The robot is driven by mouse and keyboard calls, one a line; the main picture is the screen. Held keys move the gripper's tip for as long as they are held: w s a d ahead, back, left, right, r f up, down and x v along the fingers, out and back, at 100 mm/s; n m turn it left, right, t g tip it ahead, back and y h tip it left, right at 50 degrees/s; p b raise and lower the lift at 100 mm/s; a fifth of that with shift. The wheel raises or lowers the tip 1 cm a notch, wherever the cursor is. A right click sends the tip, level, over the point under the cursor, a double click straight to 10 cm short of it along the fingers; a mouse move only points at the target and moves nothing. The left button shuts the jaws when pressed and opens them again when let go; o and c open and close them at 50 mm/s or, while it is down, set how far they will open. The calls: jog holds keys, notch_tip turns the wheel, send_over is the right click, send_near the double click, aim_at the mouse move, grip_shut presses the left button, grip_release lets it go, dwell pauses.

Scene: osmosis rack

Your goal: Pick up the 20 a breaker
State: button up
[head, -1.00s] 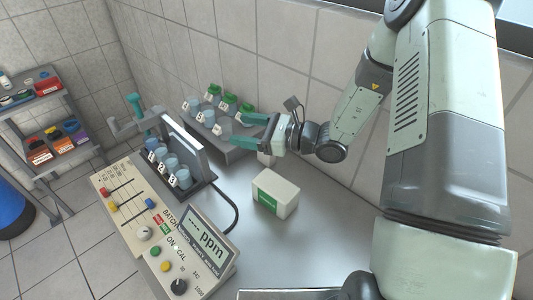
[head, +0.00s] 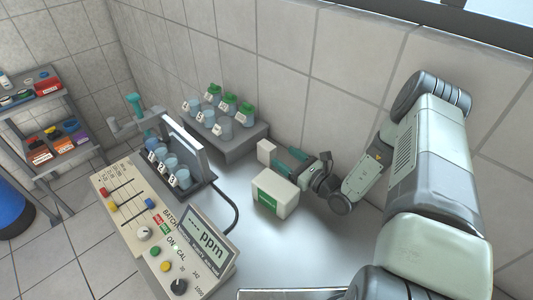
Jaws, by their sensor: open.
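I see nothing that I can clearly read as a 20 A breaker; labels are too small to read. A small white block (head: 266,150) stands on the grey bench by the wall. A larger white box (head: 275,197) with a green label stands in front of it. My gripper (head: 284,162) has two teal fingers, apart and pointing left toward the small block, with nothing seen between them. It is just behind and above the larger box in the picture; whether it touches either is unclear.
A grey stepped rack (head: 236,143) holds several lettered, partly green-capped jars. A holder with numbered beakers (head: 183,178) stands left of it. A meter panel (head: 208,240) with sliders and knobs fills the front left. The bench (head: 285,245) is clear at front centre.

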aim_at(273, 153)
jog(key=shift+f, duration=0.75)
jog(key=shift+w+a+f, duration=0.15)
jog(key=shift+w+a, duration=0.1)
jog(key=x, duration=1)
jog(key=shift+w+r, duration=0.1)
jog(key=shift+r, duration=0.2)
